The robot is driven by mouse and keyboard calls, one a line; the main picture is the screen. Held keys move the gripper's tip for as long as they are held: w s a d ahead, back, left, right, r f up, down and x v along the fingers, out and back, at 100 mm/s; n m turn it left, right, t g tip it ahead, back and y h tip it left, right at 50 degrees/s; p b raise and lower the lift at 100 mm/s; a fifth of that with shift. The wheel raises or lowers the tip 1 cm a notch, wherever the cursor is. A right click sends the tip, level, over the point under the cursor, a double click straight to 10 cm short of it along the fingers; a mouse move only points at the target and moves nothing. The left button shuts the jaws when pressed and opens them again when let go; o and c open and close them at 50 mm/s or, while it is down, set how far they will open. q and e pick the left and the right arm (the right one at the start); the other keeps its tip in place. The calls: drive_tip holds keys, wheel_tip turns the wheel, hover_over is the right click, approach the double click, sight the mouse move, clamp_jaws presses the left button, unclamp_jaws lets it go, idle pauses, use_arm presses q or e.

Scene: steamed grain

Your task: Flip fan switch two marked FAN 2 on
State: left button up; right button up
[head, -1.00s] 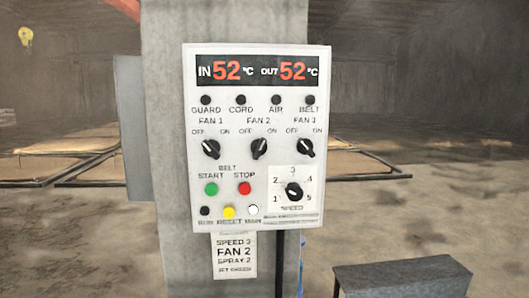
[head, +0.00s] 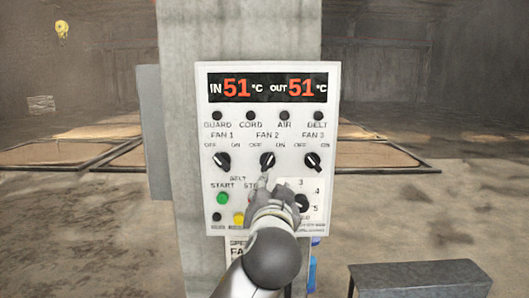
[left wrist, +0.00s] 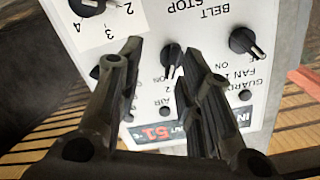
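The white control panel (head: 332,190) faces me on a concrete pillar. The black FAN 2 knob (head: 267,160) is between the FAN 1 and FAN 3 knobs; its handle seems to lean differently from theirs, but I cannot tell its exact setting. My left gripper (head: 263,184) is just below the FAN 2 knob, in front of the panel, hiding STOP and part of the speed dial. In the left wrist view the panel is upside down, and the spread, empty fingers (left wrist: 165,68) have the FAN 2 knob (left wrist: 169,75) between them; contact is unclear. My right gripper is out of view.
The FAN 1 knob (head: 221,161) and FAN 3 knob (head: 313,161) are close on either side. The green START button (head: 223,198) and yellow button (head: 238,218) are lower left. A dark bench (head: 415,277) stands at lower right.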

use_arm(q)
approach(270, 159)
drive_tip(key=s, duration=0.1)
drive_tip(key=shift+t, duration=0.4)
drive_tip(key=w+p, duration=0.5)
drive_tip(key=w, duration=0.4)
drive_tip(key=shift+w+f, duration=0.15)
drive_tip(key=shift+f, duration=0.05)
drive_tip(key=shift+w+f+p, duration=0.15)
drive_tip(key=shift+w+p, duration=0.15)
drive_tip(key=shift+w, duration=0.35)
clamp_jaws()
